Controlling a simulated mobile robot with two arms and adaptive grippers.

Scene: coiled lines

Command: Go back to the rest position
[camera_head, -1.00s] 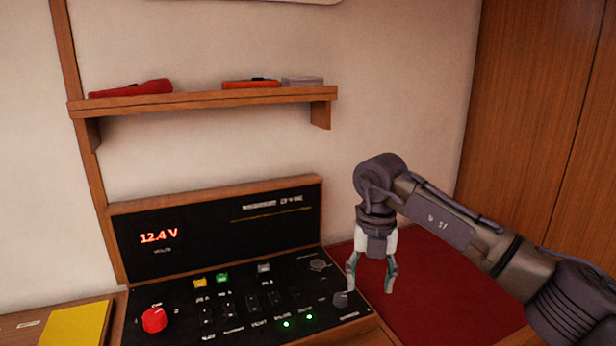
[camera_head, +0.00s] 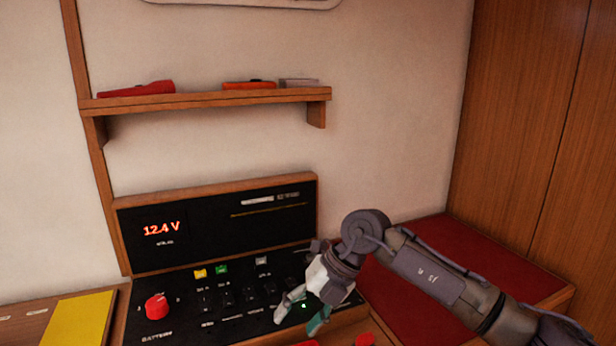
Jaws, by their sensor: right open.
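My right gripper (camera_head: 297,314) is open and empty, its fingers spread and pointing down to the left. It hangs in front of the lower right part of the black switch panel (camera_head: 180,325) and hides some of its switches and the right knob. One green light shows between the fingers. The panel carries a red knob (camera_head: 156,306), a yellow button and a green button. The upright display (camera_head: 161,229) reads 12.4 V. My right arm comes in from the lower right. My left gripper is not in view.
A wooden shelf (camera_head: 210,101) on the wall holds a red torch (camera_head: 137,89), an orange item (camera_head: 249,85) and a grey item. A red cushioned seat (camera_head: 440,255) lies at the right beside wooden panelling (camera_head: 520,130). A yellow book (camera_head: 80,322) lies at lower left.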

